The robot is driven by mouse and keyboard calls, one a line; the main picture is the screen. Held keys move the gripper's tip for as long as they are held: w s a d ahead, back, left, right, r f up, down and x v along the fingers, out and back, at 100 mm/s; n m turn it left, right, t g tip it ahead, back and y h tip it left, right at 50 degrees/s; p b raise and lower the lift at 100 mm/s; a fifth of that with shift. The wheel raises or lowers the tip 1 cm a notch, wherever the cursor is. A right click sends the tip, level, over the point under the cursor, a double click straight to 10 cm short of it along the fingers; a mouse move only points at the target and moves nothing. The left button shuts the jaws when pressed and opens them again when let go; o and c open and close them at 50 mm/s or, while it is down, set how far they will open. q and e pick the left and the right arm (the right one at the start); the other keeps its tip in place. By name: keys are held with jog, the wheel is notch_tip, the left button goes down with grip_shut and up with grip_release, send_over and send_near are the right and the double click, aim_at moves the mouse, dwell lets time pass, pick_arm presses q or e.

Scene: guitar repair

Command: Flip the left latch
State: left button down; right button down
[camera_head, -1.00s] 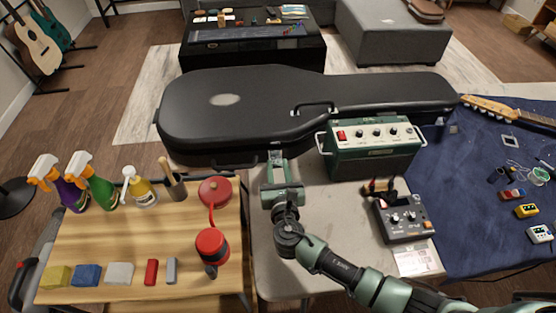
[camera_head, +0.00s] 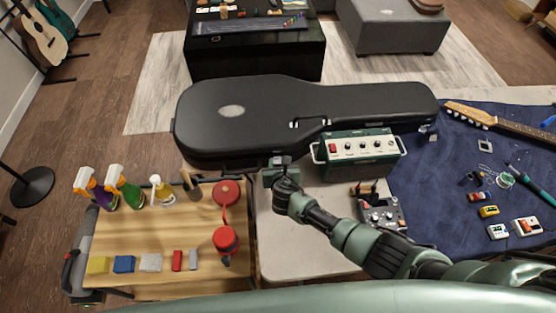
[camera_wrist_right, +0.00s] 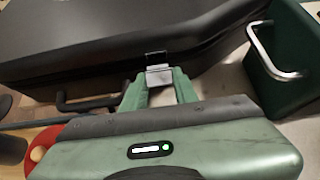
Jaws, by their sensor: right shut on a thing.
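The black guitar case (camera_head: 270,105) lies closed on the table behind the amplifier. A small silver latch with a dark upper part (camera_wrist_right: 158,70) sits on the case's near side, in the right wrist view. My right gripper (camera_head: 279,161) is at the case's near edge, left of the amplifier. In the right wrist view its two green fingers (camera_wrist_right: 160,88) stand on either side of the latch, and it is shut on it. The fingertips and the latch's lower part are partly hidden. My left gripper is not in view.
The green amplifier (camera_head: 360,155) stands close right of my gripper. A wooden bench (camera_head: 150,235) with spray bottles (camera_head: 125,188) and a red tool (camera_head: 226,240) is at the left. A pedal (camera_head: 381,214) stands near my forearm. A blue cloth (camera_head: 440,190) covers the right side.

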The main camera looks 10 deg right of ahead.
dwell(0.5)
jog(key=c, duration=1.1)
grip_release()
jog(key=shift+s+r+p, duration=0.3)
jog(key=shift+r, duration=0.1)
jog(key=shift+p+v, duration=0.5)
jog(key=shift+v, duration=2.9)
